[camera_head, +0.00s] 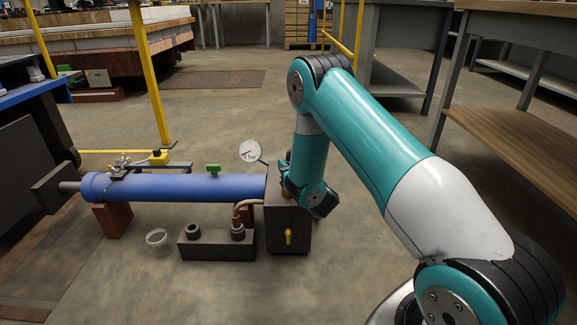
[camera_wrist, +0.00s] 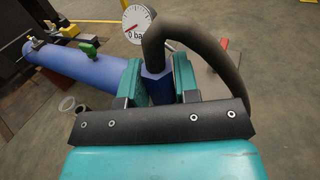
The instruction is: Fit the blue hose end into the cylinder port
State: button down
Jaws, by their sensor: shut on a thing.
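My gripper (camera_wrist: 159,80) is shut on the blue hose end (camera_wrist: 157,86), between its two teal jaws in the wrist view. A thick dark hose (camera_wrist: 190,32) rises from the blue end and arches over to the right. The blue cylinder (camera_head: 190,187) lies level at left in the head view and also shows in the wrist view (camera_wrist: 75,66). A green fitting (camera_head: 213,170) stands on top of it. I cannot make out the open port. In the head view my arm hides the jaws and hose end, near the cylinder's right end.
A dark box (camera_head: 288,228) with a yellow lever stands at the cylinder's right end. A round dial gauge (camera_head: 250,151) rises behind it. A yellow post (camera_head: 150,80) stands behind.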

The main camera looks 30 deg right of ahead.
jog(key=shift+f+b, duration=1.6)
jog(key=shift+b, duration=0.15)
jog(key=c, duration=0.8)
grip_release()
